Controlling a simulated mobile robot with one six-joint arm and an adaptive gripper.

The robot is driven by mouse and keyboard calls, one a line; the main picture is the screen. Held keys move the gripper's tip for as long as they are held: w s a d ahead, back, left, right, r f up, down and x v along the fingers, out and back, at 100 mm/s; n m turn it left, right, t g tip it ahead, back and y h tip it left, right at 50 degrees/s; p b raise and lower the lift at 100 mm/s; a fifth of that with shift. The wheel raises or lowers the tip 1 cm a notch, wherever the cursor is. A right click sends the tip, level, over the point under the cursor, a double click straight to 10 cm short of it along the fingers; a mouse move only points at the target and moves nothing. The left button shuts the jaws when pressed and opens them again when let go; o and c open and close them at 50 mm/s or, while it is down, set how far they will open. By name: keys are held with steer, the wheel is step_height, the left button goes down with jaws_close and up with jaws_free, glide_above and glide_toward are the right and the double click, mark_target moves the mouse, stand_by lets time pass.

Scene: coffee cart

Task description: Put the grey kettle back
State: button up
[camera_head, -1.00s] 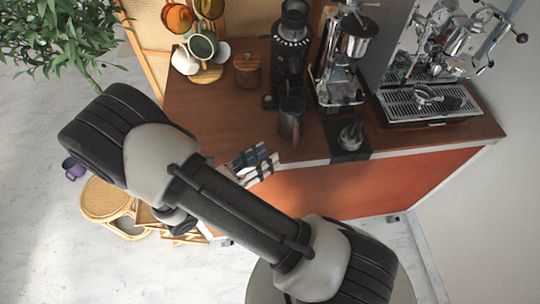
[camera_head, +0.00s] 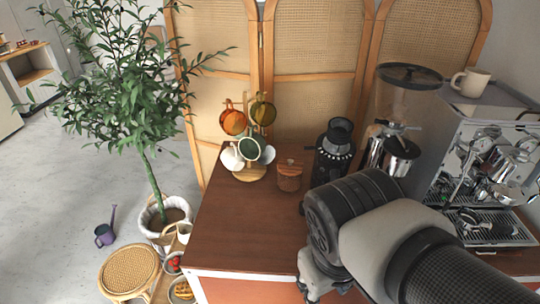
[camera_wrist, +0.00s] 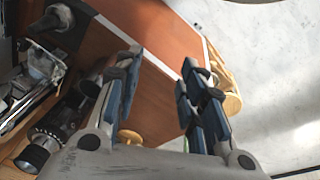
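I cannot clearly make out the grey kettle in either current view. A dark grey jug showed on the counter one second ago; my arm now covers that part of the head view. My gripper (camera_wrist: 162,62) is open and empty in the wrist view, its two fingers well apart. Bare counter and the cart's edge show between and beyond the fingers. In the head view my gripper is partly visible at the counter's front, below my wrist. The wooden counter (camera_head: 235,230) is bare at its left front.
A black grinder (camera_head: 333,155), wooden canister (camera_head: 289,178) and mug tree (camera_head: 248,170) stand at the counter's back. The espresso machine (camera_head: 480,190) is at right. A potted plant (camera_head: 150,180), purple watering can (camera_head: 105,235) and rattan stool (camera_head: 128,270) are left of the cart.

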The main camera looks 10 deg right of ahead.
steer(key=r+m+t, duration=0.1)
steer(key=a+r+m+t+y, duration=0.1)
steer(key=shift+r+t, duration=0.4)
stand_by(1.1)
